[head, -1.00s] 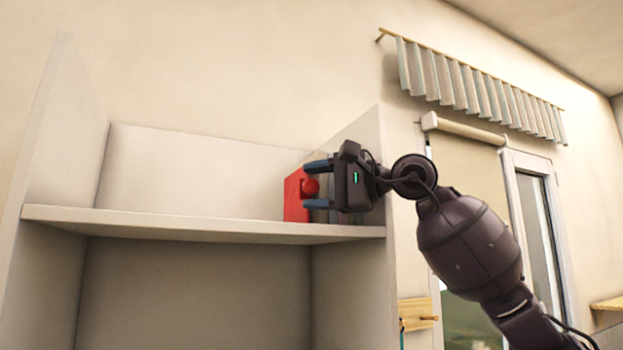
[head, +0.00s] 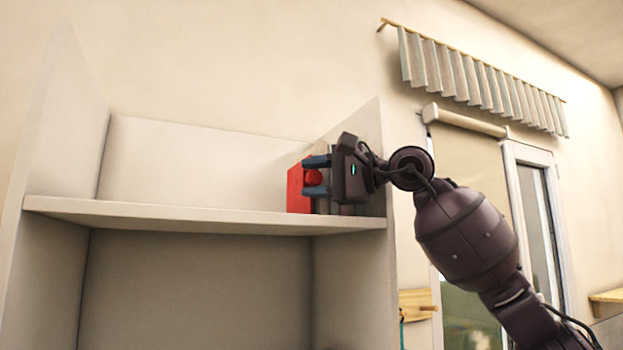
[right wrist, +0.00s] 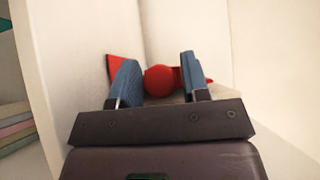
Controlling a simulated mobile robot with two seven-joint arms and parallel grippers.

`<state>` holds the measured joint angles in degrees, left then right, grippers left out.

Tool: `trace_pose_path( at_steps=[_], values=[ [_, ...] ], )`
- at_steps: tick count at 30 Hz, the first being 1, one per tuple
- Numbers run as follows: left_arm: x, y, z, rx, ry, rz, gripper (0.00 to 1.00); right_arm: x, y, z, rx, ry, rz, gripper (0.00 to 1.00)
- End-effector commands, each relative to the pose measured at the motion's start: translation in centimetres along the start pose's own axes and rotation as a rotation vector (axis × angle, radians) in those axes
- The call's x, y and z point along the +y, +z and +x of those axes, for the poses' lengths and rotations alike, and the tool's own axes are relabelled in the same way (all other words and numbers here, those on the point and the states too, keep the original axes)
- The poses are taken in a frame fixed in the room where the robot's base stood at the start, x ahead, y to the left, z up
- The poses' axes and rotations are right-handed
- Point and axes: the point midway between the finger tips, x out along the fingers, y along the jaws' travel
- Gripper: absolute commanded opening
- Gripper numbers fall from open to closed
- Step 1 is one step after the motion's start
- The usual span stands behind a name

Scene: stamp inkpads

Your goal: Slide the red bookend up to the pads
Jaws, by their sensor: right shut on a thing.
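The red bookend (head: 296,190) stands upright near the right end of the white shelf. Its round red knob (head: 313,177) faces right, towards my arm. My right gripper (head: 315,176), with blue fingers, is shut on this knob. In the right wrist view the knob (right wrist: 160,80) sits between the two fingers, with part of the red plate (right wrist: 114,68) behind the left one. I cannot make out the pads for certain; greyish shapes right of the bookend are partly hidden by my gripper. My left gripper is out of view.
The white shelf board (head: 170,213) is bare to the left of the bookend. A white side panel (head: 368,135) bounds it at the right, close to my gripper. In the right wrist view a stack of coloured layers (right wrist: 14,130) shows at the left edge.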

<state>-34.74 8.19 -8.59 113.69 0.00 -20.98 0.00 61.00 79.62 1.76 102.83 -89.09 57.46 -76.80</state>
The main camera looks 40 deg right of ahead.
Motion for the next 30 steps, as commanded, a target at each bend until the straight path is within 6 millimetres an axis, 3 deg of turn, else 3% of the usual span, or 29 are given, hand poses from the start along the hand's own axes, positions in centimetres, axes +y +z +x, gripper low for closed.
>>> trace_pose_path(
  at_steps=[8,9,11,23,29,30],
  values=[
    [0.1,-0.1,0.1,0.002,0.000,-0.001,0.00,0.0,-0.2,-0.2,0.001,0.000,0.000,0.00],
    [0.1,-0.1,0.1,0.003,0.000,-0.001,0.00,0.0,-0.2,-0.2,0.001,0.000,0.000,0.47],
    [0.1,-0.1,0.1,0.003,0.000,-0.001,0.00,0.0,-0.2,-0.2,0.001,0.000,0.000,0.56],
    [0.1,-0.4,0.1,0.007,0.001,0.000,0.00,-0.5,-0.2,-0.2,0.000,-0.002,-0.001,0.56],
    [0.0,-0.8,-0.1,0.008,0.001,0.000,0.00,-2.7,-0.2,-0.3,0.000,-0.006,-0.002,0.56],
    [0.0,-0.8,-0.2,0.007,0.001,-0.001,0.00,-3.3,-0.2,-0.4,0.000,-0.008,-0.002,0.59]
  ],
)
